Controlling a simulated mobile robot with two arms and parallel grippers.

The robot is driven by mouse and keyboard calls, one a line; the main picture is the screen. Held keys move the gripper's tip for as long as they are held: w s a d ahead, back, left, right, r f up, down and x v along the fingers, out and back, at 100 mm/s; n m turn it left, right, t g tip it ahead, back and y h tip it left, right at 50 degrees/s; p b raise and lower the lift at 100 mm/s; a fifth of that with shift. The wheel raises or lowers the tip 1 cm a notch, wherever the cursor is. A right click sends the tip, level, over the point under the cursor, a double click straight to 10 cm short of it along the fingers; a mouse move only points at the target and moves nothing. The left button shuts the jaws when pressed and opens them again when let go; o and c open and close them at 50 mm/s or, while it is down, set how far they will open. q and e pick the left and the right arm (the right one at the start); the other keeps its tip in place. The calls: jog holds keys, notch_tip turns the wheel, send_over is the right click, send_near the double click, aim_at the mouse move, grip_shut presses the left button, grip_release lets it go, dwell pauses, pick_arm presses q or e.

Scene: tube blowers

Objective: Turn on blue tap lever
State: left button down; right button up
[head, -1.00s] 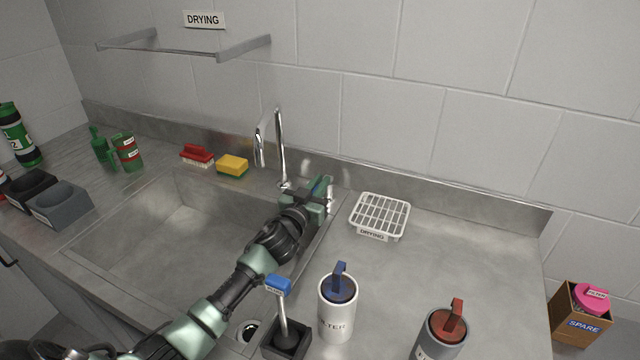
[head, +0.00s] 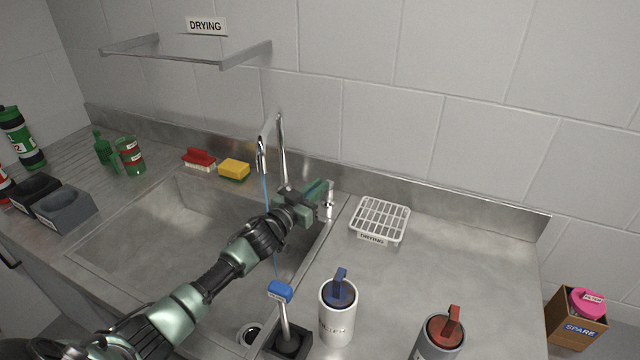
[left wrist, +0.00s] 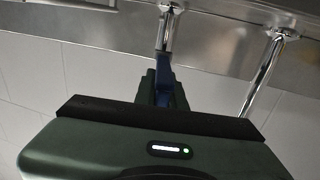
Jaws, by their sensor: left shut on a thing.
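The blue tap lever (left wrist: 163,77) shows in the left wrist view between the fingers of my left gripper (head: 322,192), which is shut on it. In the head view the gripper hides most of the lever, beside a short chrome valve post (head: 329,208). The chrome tap (head: 282,150) stands behind the sink, and a thin blue stream of water (head: 265,190) falls from its spout into the basin. The tap's pipe also shows in the left wrist view (left wrist: 262,75). My right gripper is not in view.
The sink basin (head: 150,235) lies under my left arm. A yellow sponge (head: 234,168) and red brush (head: 199,158) lie behind the basin.

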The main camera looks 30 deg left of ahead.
pick_arm(q)
jog(key=shift+a+m+h, duration=0.25)
jog(key=shift+m+h, duration=0.35)
jog(key=shift+h, duration=0.3)
jog(key=c, duration=1.5)
grip_release()
jog(key=b+v, duration=0.1)
jog(key=v, duration=0.6)
jog(key=shift+s+a, duration=0.15)
jog(key=shift+s, duration=0.2)
